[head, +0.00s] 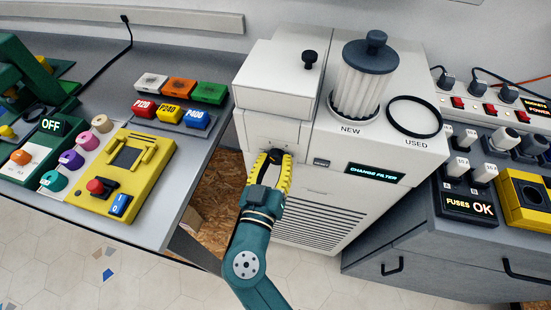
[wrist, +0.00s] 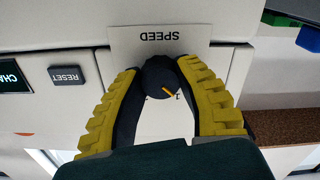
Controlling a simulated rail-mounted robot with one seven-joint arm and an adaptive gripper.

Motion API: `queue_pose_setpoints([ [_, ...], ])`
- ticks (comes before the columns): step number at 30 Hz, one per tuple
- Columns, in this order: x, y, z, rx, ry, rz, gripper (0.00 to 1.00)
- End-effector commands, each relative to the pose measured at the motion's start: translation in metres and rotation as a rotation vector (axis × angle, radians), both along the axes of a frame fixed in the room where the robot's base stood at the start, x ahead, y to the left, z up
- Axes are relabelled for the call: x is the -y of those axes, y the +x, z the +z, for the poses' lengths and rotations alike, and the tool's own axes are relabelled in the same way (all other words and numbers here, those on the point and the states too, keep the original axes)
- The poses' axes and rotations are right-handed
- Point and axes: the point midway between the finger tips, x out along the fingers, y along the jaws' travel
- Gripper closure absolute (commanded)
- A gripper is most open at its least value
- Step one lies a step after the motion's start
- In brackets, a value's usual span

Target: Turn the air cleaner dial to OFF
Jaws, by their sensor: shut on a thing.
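The air cleaner (head: 318,195) is a white cabinet in the middle of the head view. Its black dial (wrist: 161,76) sits on a white plate marked SPEED, upside down in the wrist view. The dial's orange pointer slants toward the lower right there, near a small mark that looks like a 1. Other marks on the plate are mostly hidden. My gripper (wrist: 160,78) has its yellow-padded fingers on both sides of the dial and is shut on it. In the head view the dial (head: 277,154) is partly covered by the fingers.
A lit CHANGE FILTER display (head: 374,173) is right of the dial; a RESET button (wrist: 69,76) shows in the wrist view. A pleated filter (head: 357,92) stands at NEW and a black ring (head: 414,116) lies at USED. Benches with equipment flank the cabinet.

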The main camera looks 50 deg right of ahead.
Motion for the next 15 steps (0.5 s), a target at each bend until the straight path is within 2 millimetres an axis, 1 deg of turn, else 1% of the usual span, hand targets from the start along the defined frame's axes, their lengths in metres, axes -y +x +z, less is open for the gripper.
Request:
queue_pose_setpoints([
  [15, 0.001, -0.0011, -0.0007, -0.438, -0.208, 0.0, 1.0],
])
